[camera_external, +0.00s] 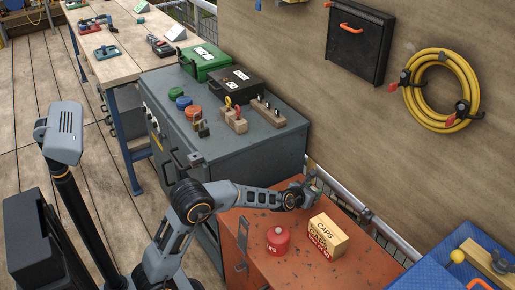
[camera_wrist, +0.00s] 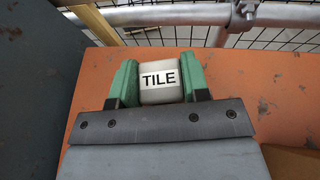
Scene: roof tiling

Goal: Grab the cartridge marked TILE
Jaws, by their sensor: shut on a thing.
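The cartridge marked TILE (camera_wrist: 160,80) is a pale block with a black-on-white label, seen in the wrist view. My gripper (camera_wrist: 158,82) has its two green fingers shut on the cartridge, one finger on each side. The cartridge is over or on the orange cabinet top; I cannot tell whether it touches the surface. In the external view my gripper (camera_external: 309,182) is at the far side of the orange cabinet top, close to the railing. The cartridge is not clearly visible there.
The orange cabinet top (camera_external: 335,275) holds a red canister (camera_external: 278,241) and a box marked CAPS (camera_external: 328,237), both nearer the camera than my gripper. A metal railing (camera_external: 345,193) runs behind it. A taller grey cabinet (camera_external: 235,143) stands to the left.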

